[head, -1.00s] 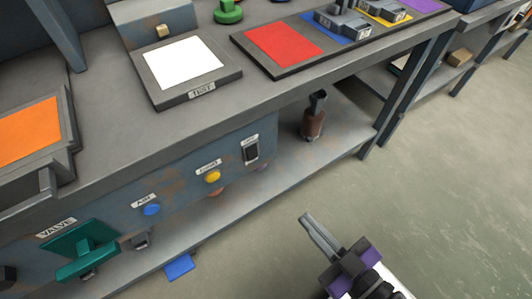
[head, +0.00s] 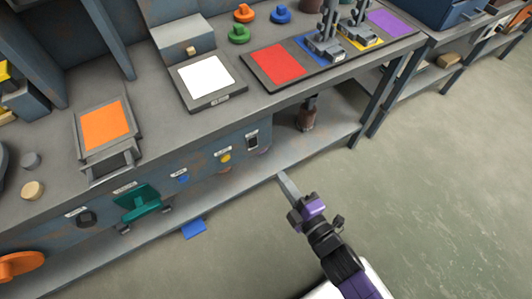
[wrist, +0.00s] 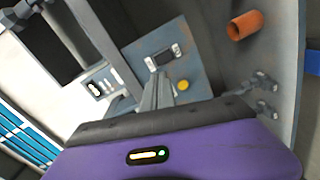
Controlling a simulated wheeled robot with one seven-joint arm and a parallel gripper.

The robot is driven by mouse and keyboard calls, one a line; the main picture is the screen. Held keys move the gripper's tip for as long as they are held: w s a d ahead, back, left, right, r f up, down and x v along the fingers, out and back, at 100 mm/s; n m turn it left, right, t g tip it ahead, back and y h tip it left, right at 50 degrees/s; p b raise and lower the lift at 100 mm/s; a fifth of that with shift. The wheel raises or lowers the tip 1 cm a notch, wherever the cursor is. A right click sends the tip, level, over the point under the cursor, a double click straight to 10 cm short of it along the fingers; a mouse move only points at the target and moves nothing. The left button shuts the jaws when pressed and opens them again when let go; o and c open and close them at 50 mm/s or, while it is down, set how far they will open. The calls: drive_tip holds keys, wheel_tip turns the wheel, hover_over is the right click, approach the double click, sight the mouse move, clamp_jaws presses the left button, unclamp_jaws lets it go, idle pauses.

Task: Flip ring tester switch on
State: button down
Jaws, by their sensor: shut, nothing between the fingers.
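A black rocker switch (head: 252,140) with a small white label sits on the front panel under the workbench, right of a yellow button (head: 225,158) and a blue button (head: 183,178). I cannot read its label or tell its position. My gripper (head: 282,177) is shut and empty, below and right of the switch, apart from it in the head view. In the wrist view, my shut fingers (wrist: 157,88) point toward the panel, with a dark switch (wrist: 161,59) just past the tips and the yellow button (wrist: 183,85) to their right.
A white pad (head: 207,76), a red pad (head: 277,63) and an orange pad (head: 105,125) lie on the bench top. A brown cylinder (head: 307,118) stands on the lower shelf. The floor at right is clear.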

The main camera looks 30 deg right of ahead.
sight(254, 146)
drive_tip(key=f+n, duration=0.1)
drive_tip(key=s+f+n, duration=0.1)
drive_tip(key=n, duration=0.1)
drive_tip(key=shift+a, duration=0.2)
drive_tip(key=w, duration=0.4)
drive_tip(key=w+f, duration=0.1)
drive_tip(key=w, duration=0.8)
drive_tip(key=shift+w+f, duration=0.3)
drive_tip(key=shift+w, duration=0.1)
